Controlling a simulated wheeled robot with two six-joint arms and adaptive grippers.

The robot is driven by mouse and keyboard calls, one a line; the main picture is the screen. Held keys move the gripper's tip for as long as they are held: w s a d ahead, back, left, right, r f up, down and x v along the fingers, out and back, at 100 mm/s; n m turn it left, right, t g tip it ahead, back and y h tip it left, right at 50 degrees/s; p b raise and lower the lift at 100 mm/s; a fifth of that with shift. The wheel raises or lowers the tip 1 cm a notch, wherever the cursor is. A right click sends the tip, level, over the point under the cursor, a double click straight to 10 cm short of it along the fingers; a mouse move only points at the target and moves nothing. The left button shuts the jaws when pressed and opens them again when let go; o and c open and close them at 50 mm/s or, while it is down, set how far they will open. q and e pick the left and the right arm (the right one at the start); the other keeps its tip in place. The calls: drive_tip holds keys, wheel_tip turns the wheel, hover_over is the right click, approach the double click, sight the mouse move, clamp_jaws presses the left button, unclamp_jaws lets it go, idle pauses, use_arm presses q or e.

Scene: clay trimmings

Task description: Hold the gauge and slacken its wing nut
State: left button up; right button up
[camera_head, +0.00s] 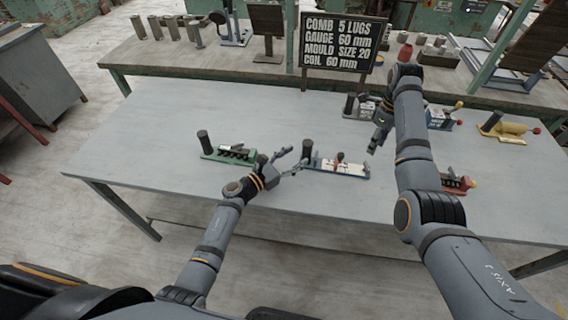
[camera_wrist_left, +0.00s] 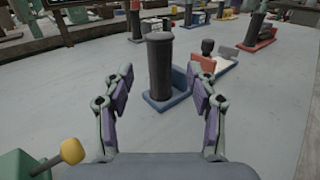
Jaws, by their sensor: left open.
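The gauge (camera_head: 345,170) lies on the grey table, with a blue base, a pale strip and a dark upright post (camera_head: 307,150) at its left end. A small red part with a dark top, perhaps the wing nut (camera_head: 340,157), stands on the strip; it also shows in the left wrist view (camera_wrist_left: 208,47). My left gripper (camera_head: 291,161) is open and empty, just left of the post. In the left wrist view the post (camera_wrist_left: 160,62) stands ahead between the spread fingers, clear of both. My right gripper (camera_head: 375,141) hangs behind and right of the gauge; its fingers are too small to read.
A green tool (camera_head: 228,154) with a dark post lies left of the gauge. A red tool (camera_head: 455,183), a blue tool (camera_head: 440,121) and a yellow tool (camera_head: 505,129) are to the right. A signboard (camera_head: 342,40) stands behind. The table's front left is clear.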

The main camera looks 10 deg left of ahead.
sight(303, 151)
use_arm(q)
drive_tip(key=x, duration=0.6)
